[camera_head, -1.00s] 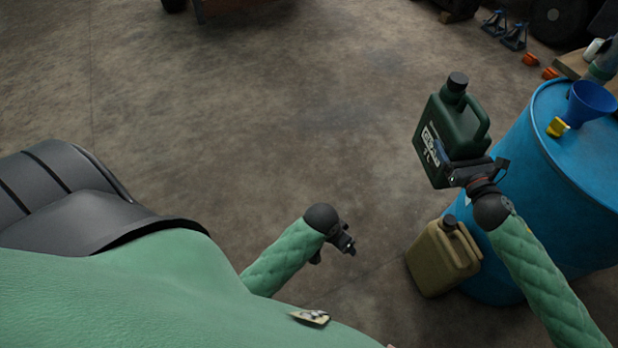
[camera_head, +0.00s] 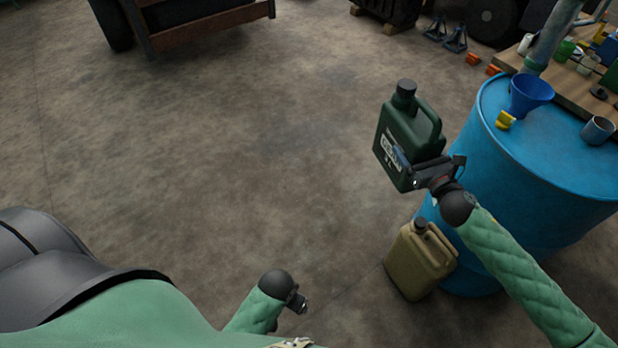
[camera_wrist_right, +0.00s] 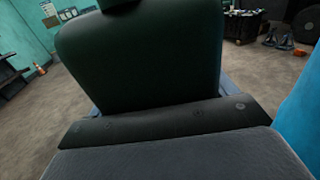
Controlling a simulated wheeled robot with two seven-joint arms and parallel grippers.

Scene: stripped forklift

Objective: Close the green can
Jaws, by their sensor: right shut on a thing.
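The green can (camera_head: 398,135) is a dark green jerrycan with a handle and a white label. Its black cap (camera_head: 404,92) sits on its neck at the top. My right gripper (camera_head: 412,172) is shut on the lower part of the can and holds it nearly upright, beside the blue barrel. In the right wrist view the can (camera_wrist_right: 140,55) fills the middle, close to the gripper. I cannot tell whether the cap is tight. My left gripper (camera_head: 299,302) is low at the bottom centre, away from the can and apparently empty; its fingers are too small to read.
A blue barrel (camera_head: 490,190) stands at the right, with a blue funnel (camera_head: 530,92), a yellow item (camera_head: 505,120) and a grey cup (camera_head: 598,130) on top. A tan jerrycan (camera_head: 420,262) stands on the floor against it. A cluttered bench (camera_head: 570,85) lies behind. The central floor is open.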

